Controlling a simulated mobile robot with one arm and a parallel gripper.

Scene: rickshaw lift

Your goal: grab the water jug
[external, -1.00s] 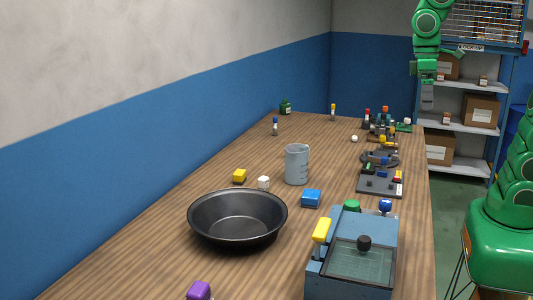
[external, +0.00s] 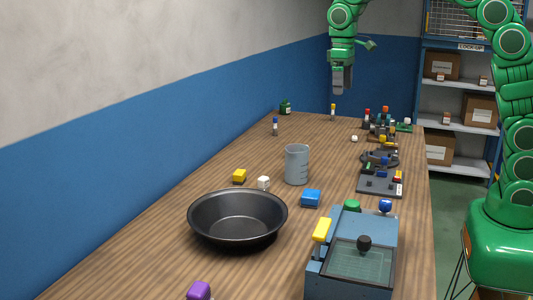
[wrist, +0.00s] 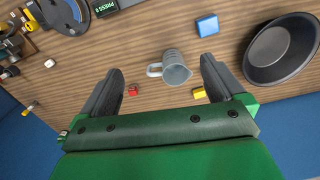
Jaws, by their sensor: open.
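The water jug (external: 297,165) is a grey, see-through cup-like vessel with a handle, standing upright on the wooden table. In the wrist view the jug (wrist: 176,67) lies beyond and between my two fingers, its handle toward the left finger. My gripper (external: 341,91) hangs pointing down, well above the table and apart from the jug. In the wrist view my gripper (wrist: 160,80) is open, with nothing between its fingers.
A black pan (external: 237,218) stands in front of the jug. A blue block (external: 311,198), a white cube (external: 264,182) and a yellow block (external: 239,176) lie close by. A blue machine (external: 352,255) is at the front right. Small parts crowd the far right. A wall borders the left.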

